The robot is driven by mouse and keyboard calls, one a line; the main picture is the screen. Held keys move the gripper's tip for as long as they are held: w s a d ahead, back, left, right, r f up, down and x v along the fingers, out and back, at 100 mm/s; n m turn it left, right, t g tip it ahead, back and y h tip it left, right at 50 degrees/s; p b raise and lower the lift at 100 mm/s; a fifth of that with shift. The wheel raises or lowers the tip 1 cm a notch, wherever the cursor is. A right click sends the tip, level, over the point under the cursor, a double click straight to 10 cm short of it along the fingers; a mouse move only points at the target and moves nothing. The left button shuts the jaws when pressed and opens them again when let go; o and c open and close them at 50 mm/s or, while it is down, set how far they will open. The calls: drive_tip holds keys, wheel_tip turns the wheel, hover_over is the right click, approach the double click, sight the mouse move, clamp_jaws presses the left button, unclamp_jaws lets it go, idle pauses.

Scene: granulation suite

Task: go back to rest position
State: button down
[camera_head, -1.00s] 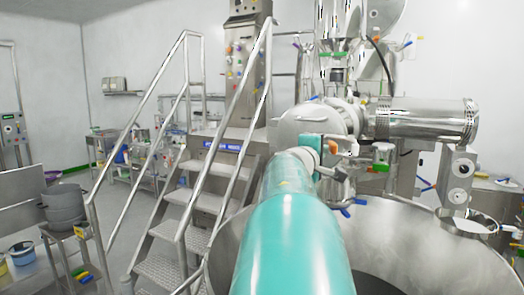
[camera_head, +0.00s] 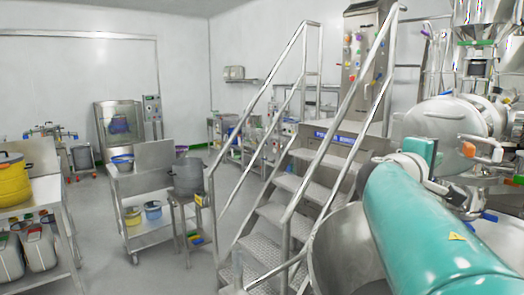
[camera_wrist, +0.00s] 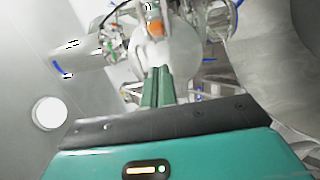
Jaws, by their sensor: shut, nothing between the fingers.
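My gripper (camera_wrist: 158,88) shows in the wrist view as two green fingers pressed together at the top of the teal wrist housing, with nothing between them. Behind the fingers stand the shiny round vessel and fittings of the granulation machine, partly blurred. In the head view my teal arm reaches up from the lower right, over the big steel bowl (camera_head: 340,245) and in front of the machine's round metal housing (camera_head: 440,122). The gripper's fingertips cannot be made out there.
A steel staircase (camera_head: 270,220) with handrails stands left of the bowl. Farther left are a grey pot (camera_head: 188,176) on a small stand, a steel cart (camera_head: 145,180) with buckets, and a yellow pot (camera_head: 12,182) on a table. Open floor lies between the carts and stairs.

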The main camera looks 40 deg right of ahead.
drive_tip(key=shift+w, duration=0.1)
drive_tip(key=w+a+f+t+y, duration=0.75)
drive_tip(key=w+a+f, duration=0.9)
drive_tip(key=a, duration=0.35)
drive_tip(key=a+f+y, duration=0.3)
drive_tip(key=a+f, duration=0.1)
drive_tip(key=a, duration=0.5)
drive_tip(key=w+a+f+n+y, duration=0.1)
drive_tip(key=a+f+y, duration=0.3)
drive_tip(key=a, duration=0.6)
drive_tip(key=a+f+y, duration=0.3)
drive_tip(key=a+f, duration=0.1)
drive_tip(key=a, duration=0.6)
drive_tip(key=shift+w+a+f+n+t, duration=0.15)
drive_tip(key=shift+w+f+n+t, duration=0.05)
drive_tip(key=shift+w+n+t, duration=0.25)
drive_tip(key=shift+d, duration=0.2)
